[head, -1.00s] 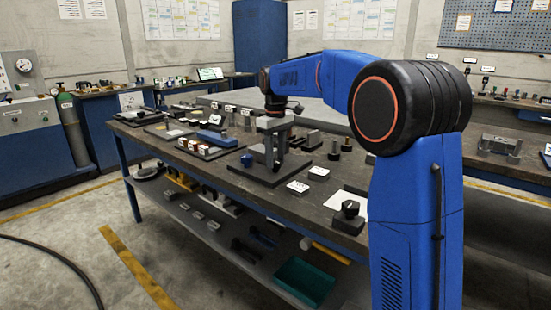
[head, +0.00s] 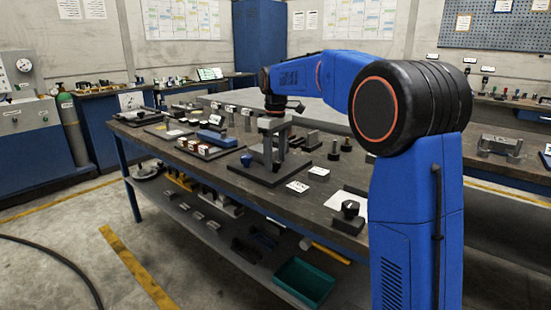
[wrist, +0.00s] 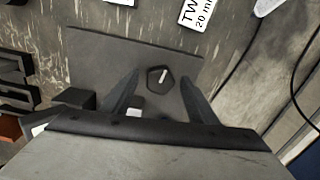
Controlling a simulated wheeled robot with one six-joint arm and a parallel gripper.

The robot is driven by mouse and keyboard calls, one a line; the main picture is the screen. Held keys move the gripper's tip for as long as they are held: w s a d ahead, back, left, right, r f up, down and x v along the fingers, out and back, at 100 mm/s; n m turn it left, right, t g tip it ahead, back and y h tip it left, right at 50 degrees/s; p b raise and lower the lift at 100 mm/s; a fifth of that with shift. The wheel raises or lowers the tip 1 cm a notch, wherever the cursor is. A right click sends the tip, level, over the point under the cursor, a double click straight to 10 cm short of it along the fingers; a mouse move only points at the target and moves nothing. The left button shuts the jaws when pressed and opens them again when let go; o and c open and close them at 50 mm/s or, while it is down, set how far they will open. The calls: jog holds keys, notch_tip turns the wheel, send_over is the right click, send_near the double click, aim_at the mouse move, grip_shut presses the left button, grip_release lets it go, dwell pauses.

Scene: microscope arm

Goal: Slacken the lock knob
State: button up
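The lock knob (wrist: 160,78) shows in the wrist view as a dark, angular knob with a short white mark on its face. It lies over a dark base plate (wrist: 100,50). My gripper (wrist: 159,75) is open, with one finger on each side of the knob. Gaps show between the fingers and the knob, so it is not gripped. In the head view my gripper is at the stand (head: 269,150) on the bench; the knob cannot be made out clearly there. A blue knob (head: 247,160) sits low at the stand's left side.
White label cards (head: 297,186) lie in front of the stand, and one also shows in the wrist view (wrist: 196,14). Dark blocks (wrist: 15,80) stand at the wrist view's left. A tray of small parts (head: 208,146) is left of the stand. Small dark posts (head: 334,152) stand to its right.

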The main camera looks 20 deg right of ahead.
aim_at(276, 161)
notch_tip(276, 161, up, 17)
jog(key=shift+r, duration=0.2)
dwell(0.7)
